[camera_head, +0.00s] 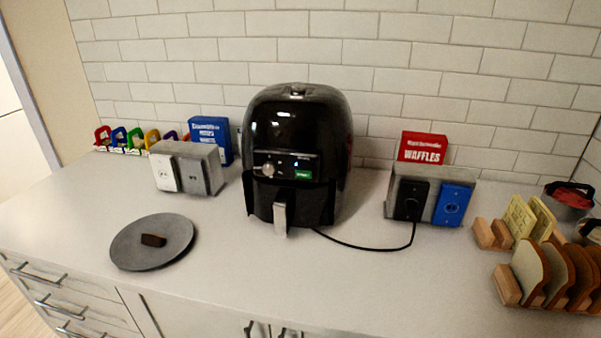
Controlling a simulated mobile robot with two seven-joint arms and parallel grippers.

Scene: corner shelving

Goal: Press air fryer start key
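A black air fryer (290,130) stands upright on the counter at the middle, against the tiled wall. Its front panel has a knob (267,170), a small blue light (296,163) and a green key (304,175) at the panel's right side. The basket handle (281,217) points toward me, and the basket looks closed. A black cord runs from the fryer to a plug at the grey outlet block on the right. Neither of my grippers shows in the head view.
A grey round plate (140,245) with a small brown piece lies front left. Outlet blocks stand left (187,168) and right (428,196). A red waffles box (423,147), a blue box (211,138) and bread racks (508,285) are around. The counter before the fryer is mostly clear.

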